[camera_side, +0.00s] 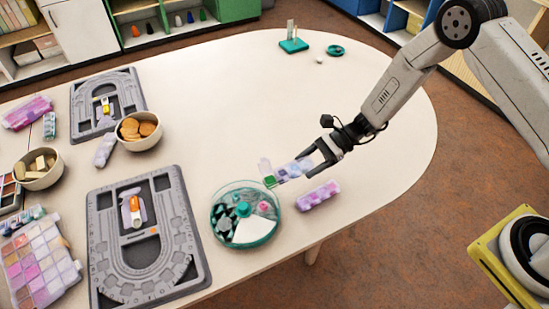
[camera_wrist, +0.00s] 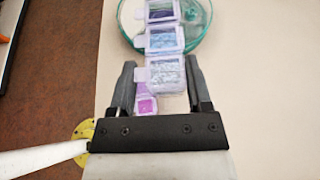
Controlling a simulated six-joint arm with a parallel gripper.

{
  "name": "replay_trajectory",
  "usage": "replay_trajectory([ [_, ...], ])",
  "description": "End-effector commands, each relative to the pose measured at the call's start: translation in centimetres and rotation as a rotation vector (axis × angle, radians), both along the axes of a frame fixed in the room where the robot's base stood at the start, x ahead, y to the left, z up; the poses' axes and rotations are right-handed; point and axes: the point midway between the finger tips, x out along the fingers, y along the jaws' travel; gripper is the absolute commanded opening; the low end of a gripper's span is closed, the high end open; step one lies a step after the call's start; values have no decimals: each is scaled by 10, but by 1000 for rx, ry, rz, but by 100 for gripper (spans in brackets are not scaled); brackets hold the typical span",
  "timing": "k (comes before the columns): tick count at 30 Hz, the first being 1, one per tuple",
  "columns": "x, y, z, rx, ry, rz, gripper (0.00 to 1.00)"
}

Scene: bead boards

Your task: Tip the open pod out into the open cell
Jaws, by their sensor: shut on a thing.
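My gripper (camera_side: 312,161) is shut on a strip of clear lidded pods (camera_side: 292,169), raised above the table and roughly level. In the wrist view the strip (camera_wrist: 165,70) lies between my two fingers (camera_wrist: 161,78). Its far end pod has its lid (camera_side: 265,165) up and shows something green (camera_side: 270,181) inside. That end reaches the near edge of a round teal dish (camera_side: 258,240) divided into cells. Some cells hold grey, dark and pink contents; a white, empty-looking open cell (camera_side: 252,232) faces the front right. The wrist view shows only part of the dish (camera_wrist: 207,32).
A second pod strip (camera_side: 318,195) lies on the table below my gripper. Grey bead boards (camera_side: 103,265) stand left of the dish, with bowls (camera_side: 138,143) and a bead box (camera_side: 65,270) beyond. The table right of the dish is mostly clear.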

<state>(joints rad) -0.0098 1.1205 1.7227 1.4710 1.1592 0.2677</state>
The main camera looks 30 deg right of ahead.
Motion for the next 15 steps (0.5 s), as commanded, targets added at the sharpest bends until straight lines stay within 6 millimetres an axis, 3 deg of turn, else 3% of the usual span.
replay_trajectory([
  [3, 14, 39, -2, 4, -17, 28, 7],
  [9, 27, 94, -2, 16, -36, 52, 7],
  [15, 32, 125, 0, 30, -45, 65, 7],
])
